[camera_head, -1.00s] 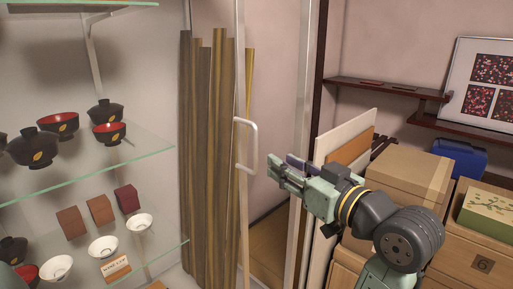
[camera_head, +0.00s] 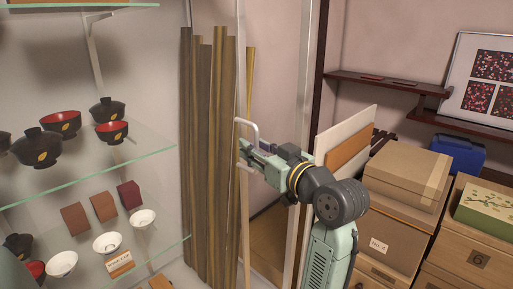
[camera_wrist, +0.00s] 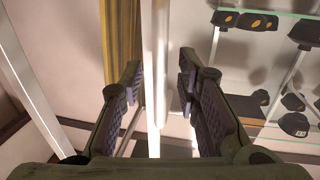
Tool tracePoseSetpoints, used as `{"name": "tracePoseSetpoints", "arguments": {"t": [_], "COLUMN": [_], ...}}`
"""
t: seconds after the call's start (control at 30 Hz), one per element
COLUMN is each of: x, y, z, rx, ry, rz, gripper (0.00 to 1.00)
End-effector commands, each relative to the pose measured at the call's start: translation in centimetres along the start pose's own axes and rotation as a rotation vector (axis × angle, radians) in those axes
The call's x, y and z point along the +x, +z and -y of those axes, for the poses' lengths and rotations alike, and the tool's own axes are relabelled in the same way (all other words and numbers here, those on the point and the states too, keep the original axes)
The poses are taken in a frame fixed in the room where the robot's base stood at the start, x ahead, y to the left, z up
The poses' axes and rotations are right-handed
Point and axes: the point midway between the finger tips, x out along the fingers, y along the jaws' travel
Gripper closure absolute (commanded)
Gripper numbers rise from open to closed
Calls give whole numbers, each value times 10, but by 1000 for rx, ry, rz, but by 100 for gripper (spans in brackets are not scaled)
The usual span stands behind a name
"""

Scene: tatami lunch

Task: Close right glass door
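The glass door's pale upright frame (camera_head: 241,70) stands right of the shelves in the head view. A white bracket-shaped handle (camera_head: 247,122) is on that frame. My gripper (camera_head: 246,153) is at the handle's lower half and hides part of it. In the wrist view, my gripper (camera_wrist: 157,88) has its two dark padded fingers apart, with a pale upright bar (camera_wrist: 154,50) running between them. Gaps show beside the bar, so the fingers are not closed on it. I cannot tell whether the bar is the handle or the door frame.
Glass shelves (camera_head: 95,178) with bowls and small boxes stand on the left. Tall wooden strips (camera_head: 205,150) stand behind the door frame. Another pale post (camera_head: 303,100) is to the right. Cardboard boxes (camera_head: 405,180) and a leaning white board (camera_head: 345,137) crowd the right side.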

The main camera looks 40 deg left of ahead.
Motion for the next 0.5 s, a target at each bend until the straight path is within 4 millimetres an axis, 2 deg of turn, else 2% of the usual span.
{"name": "tracePoseSetpoints", "arguments": {"t": [0.5], "x": [0], "y": [0], "z": [0], "rx": [0], "ry": [0], "rz": [0], "gripper": [100]}}
